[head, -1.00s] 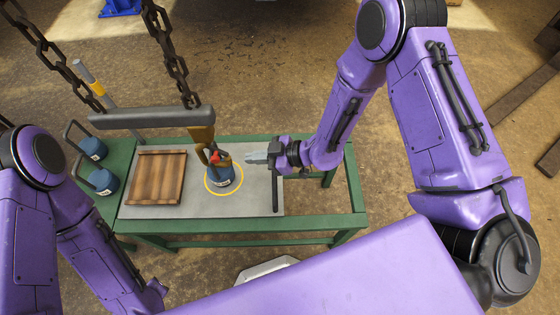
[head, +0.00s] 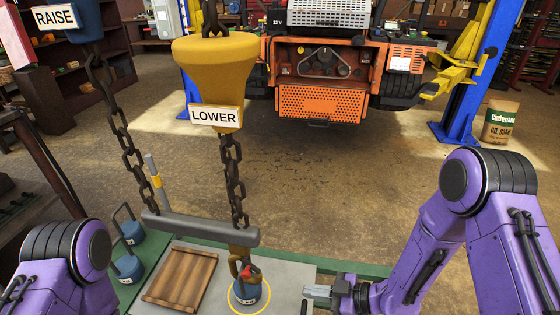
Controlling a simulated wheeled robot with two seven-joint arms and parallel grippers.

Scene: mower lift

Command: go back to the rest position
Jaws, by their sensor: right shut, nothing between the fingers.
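My right gripper (head: 320,293) is shut and empty, over the right part of the grey mat on the green table, to the right of a blue weight (head: 247,290) and apart from it. The blue weight stands inside a yellow ring on the mat, at the lower end of the chain under the yellow LOWER handle (head: 214,75). Of my left arm (head: 68,262) only purple links show at the lower left; its gripper is outside the picture.
A grey bar (head: 200,230) hangs across the chains above the table. A brown wooden board (head: 181,278) lies left of the weight. Two more blue weights (head: 129,268) stand at the table's left. An orange mower (head: 320,85) is at the back between blue lift posts (head: 478,75). The floor between is clear.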

